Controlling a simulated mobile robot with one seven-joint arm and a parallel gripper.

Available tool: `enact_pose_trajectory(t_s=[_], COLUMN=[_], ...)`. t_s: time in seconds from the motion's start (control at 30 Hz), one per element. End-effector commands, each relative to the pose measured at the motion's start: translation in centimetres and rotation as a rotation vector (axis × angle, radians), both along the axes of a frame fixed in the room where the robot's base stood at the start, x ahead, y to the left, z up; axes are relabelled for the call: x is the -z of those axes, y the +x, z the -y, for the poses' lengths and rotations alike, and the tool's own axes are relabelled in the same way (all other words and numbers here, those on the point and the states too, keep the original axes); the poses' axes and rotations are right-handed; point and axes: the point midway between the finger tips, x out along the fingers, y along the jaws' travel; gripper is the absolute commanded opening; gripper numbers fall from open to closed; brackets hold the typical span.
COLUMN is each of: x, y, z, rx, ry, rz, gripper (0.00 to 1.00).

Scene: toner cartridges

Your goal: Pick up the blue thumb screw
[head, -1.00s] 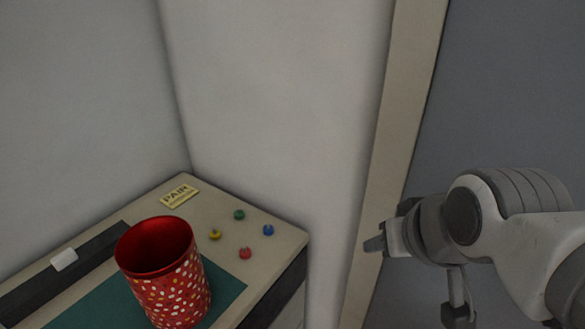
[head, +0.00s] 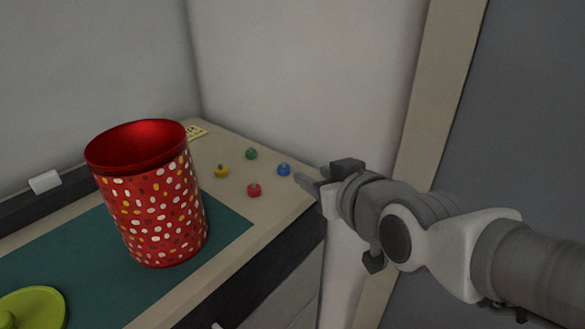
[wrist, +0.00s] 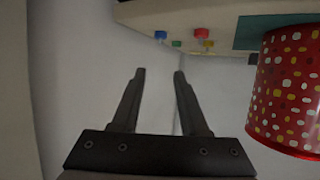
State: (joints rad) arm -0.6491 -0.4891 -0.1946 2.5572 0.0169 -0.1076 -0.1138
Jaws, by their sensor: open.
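The blue thumb screw (head: 284,169) stands near the right edge of the tabletop in the head view. It also shows at the top of the wrist view (wrist: 160,36). My gripper (head: 310,180) is open and empty, just right of the blue screw in the head view, at the table's right edge. In the wrist view both fingers (wrist: 158,74) are apart with nothing between them, and the blue screw lies beyond their tips.
A red screw (head: 254,190), a green screw (head: 251,154) and a yellow screw (head: 222,171) stand close by. A tall red dotted bin (head: 155,215) stands on the green mat (head: 85,250). A yellow label (head: 196,131) is partly hidden behind it. Walls rise behind the table.

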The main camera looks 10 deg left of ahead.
Motion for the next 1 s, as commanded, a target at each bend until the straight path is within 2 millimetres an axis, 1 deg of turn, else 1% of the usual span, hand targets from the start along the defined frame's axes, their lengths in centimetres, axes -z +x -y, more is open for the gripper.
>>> enact_pose_trajectory(t_s=[0.17, 0.4, 0.9, 1.0], x=[0.3, 1.0, 2.7, 2.6], y=[0.7, 2.5, 5.7, 6.2], z=[-0.6, -1.5, -3.4, -3.6], rx=[-0.004, -0.003, -0.003, -0.001], ry=[0.000, -0.002, -0.003, -0.002], rz=[0.001, -0.001, -0.001, 0.000], gripper=[0.44, 0.44, 0.44, 0.44])
